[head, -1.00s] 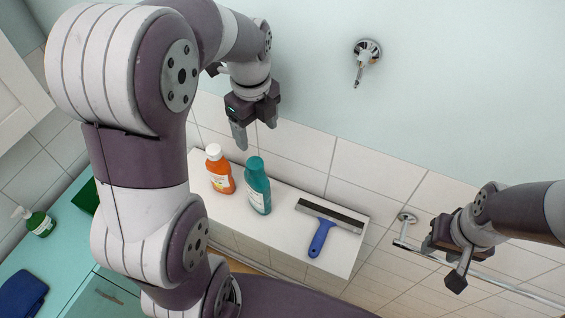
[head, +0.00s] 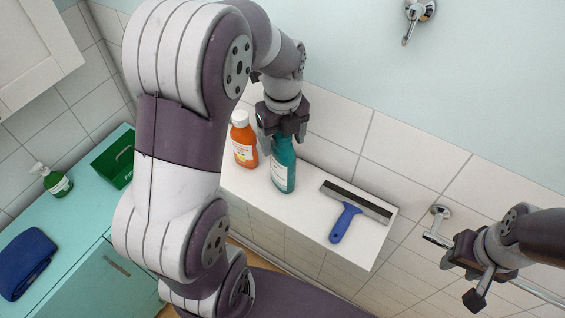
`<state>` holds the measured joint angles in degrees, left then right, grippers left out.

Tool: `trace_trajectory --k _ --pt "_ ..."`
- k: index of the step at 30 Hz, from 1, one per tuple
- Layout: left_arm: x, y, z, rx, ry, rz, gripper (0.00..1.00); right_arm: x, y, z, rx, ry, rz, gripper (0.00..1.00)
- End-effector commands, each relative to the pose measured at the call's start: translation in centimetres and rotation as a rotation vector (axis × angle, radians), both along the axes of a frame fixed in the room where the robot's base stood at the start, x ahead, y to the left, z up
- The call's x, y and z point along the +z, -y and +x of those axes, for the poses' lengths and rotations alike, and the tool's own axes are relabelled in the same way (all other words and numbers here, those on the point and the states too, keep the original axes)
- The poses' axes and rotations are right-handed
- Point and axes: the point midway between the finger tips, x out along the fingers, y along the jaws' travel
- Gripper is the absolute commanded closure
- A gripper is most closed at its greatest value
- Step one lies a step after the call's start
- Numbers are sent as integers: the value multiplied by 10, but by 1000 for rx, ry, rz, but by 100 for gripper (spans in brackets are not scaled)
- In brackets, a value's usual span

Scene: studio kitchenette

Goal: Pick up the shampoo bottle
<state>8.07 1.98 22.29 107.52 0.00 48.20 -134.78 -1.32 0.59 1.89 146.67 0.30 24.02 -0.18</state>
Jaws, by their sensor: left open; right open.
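Two bottles stand upright on a white ledge. One is a teal bottle (head: 284,172) with a pale label. The other, to its left, is an orange bottle (head: 243,144) with a white cap. The labels are too small to read, so which one is the shampoo is not certain from print. My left gripper (head: 284,140) is open at the top of the teal bottle and hides its cap. Its fingers appear to be on either side of the bottle's top; whether they touch it I cannot tell. My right gripper (head: 478,280) is open and empty near the wall rail.
A blue-handled squeegee (head: 344,222) lies on the white ledge (head: 300,215) right of the bottles. A metal rail (head: 540,290) runs along the tiled wall. A green pump bottle (head: 55,182), green box (head: 117,165) and folded blue towel (head: 27,263) sit on the teal counter (head: 75,215).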

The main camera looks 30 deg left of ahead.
Motion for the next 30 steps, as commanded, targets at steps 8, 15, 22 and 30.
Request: trace_trajectory --k 8,15,22,30 --pt "0 0 0 0 0 0 72 -1 0 0 0 -1 0 57" --pt "0 0 0 0 1 0 100 -1 0 0 0 -1 0 57" --pt "1 0 0 0 1 0 100 -2 0 0 0 -1 0 57" --pt "17 0 1 0 4 1 100 -11 0 0 0 -1 0 57"
